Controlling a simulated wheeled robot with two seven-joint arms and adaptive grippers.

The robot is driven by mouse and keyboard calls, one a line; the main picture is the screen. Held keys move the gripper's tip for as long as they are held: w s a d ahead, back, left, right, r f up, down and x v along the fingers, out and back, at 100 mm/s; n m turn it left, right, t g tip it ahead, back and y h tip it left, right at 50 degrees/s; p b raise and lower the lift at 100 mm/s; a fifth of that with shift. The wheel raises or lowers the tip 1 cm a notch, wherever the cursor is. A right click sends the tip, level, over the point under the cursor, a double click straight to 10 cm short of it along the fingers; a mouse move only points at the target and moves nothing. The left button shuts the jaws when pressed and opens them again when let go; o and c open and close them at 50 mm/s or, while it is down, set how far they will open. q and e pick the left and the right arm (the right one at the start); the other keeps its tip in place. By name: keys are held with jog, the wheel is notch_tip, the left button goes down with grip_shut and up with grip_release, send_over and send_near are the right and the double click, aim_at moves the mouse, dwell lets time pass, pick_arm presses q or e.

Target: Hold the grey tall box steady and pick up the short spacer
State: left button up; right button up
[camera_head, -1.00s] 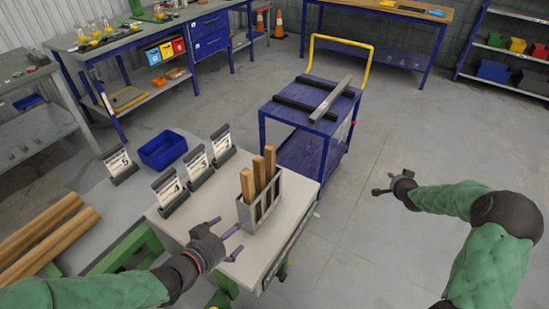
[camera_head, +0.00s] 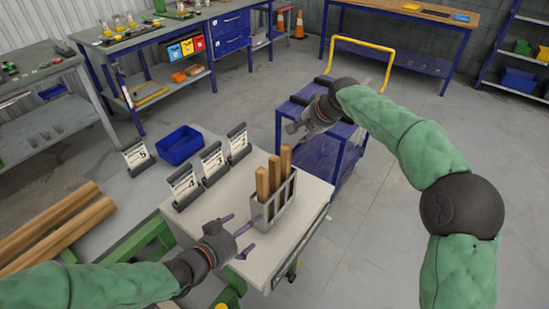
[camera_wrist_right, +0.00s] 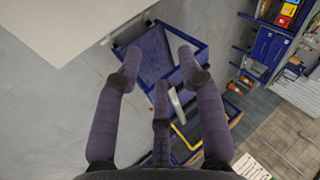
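I cannot tell which is shortest. My left gripper (camera_head: 240,235) is just left of the box, its fingers spread and pointing at it. I cannot tell whether a finger touches the box. My right gripper (camera_head: 297,126) is over the blue cart, away from the box. The right wrist view shows its fingers (camera_wrist_right: 160,85) spread and empty.
The blue cart (camera_head: 325,160) stands beyond the table. Wooden poles (camera_head: 60,225) lie at far left. Open floor (camera_head: 375,235) lies right of the table.

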aim_at(268, 212)
jog(key=s+a+r+n+g, duration=0.2)
jog(key=s+a+r+g, duration=0.1)
jog(key=s+a+r, duration=0.8)
jog(key=s+f+m+h, duration=0.1)
jog(key=f, duration=0.1)
jog(key=s+d+f+m+g+h, duration=0.1)
jog(key=f, duration=0.2)
jog(key=s+d+f+g+h, duration=0.1)
jog(key=f, duration=0.2)
jog(key=shift+s+f+m+h, duration=0.2)
jog(key=shift+m+h, duration=0.2)
jog(key=shift+s+d+f+g, duration=0.1)
jog(key=shift+f+g, duration=0.1)
jog(key=shift+g, duration=0.1)
pick_arm(q)
jog(key=x, duration=1)
jog(key=shift+w+d, duration=0.25)
jog(key=shift+w, duration=0.1)
jog(key=c, duration=1.4)
